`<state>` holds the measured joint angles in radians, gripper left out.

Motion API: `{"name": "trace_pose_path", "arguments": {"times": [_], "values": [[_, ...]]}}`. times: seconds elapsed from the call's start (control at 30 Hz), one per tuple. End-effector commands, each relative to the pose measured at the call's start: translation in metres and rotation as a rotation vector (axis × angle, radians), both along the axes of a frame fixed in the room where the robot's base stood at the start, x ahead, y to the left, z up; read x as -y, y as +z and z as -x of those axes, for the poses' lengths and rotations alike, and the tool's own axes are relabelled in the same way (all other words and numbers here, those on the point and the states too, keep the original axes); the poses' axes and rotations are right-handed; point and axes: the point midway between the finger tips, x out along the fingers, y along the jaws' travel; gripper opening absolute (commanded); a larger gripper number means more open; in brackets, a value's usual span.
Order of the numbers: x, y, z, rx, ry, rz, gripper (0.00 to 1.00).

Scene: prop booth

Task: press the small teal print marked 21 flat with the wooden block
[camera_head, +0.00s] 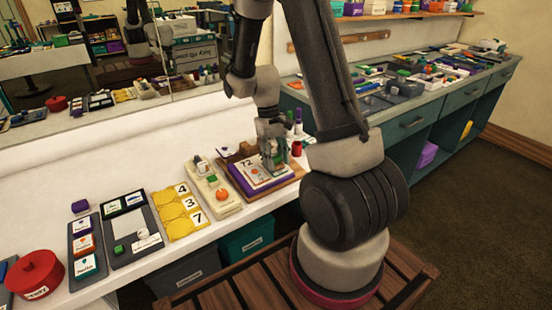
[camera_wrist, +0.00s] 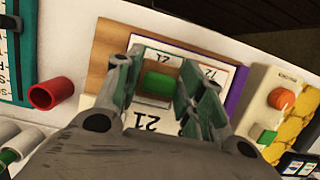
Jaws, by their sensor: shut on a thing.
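My gripper (camera_head: 272,150) is over the right part of a purple pad (camera_head: 241,184) on a wooden board (camera_head: 289,182). In the wrist view my gripper (camera_wrist: 156,88) is shut on a small block with a green top (camera_wrist: 157,84). A white card marked 21 (camera_wrist: 148,121) shows beneath the fingers, with another 21 just beyond the block.
A red cylinder (camera_wrist: 50,93) stands close beside the board. On the other side is a cream box (camera_head: 215,190) with an orange knob (camera_head: 222,194). Yellow number tiles (camera_head: 180,208), trays and a red pot (camera_head: 35,275) line the white counter farther left.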

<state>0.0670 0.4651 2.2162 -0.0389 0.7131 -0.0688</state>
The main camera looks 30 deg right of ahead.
Motion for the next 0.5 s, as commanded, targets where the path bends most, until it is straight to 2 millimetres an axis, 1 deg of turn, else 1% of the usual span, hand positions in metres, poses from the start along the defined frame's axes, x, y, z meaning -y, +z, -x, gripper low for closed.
{"name": "trace_pose_path", "arguments": {"times": [0.37, 0.5], "values": [[-0.0002, -0.0006, 0.0006, -0.001, 0.0, -0.001, 0.2], [-0.0001, 0.0077, 0.0012, 0.001, 0.0, 0.0, 0.2]]}}
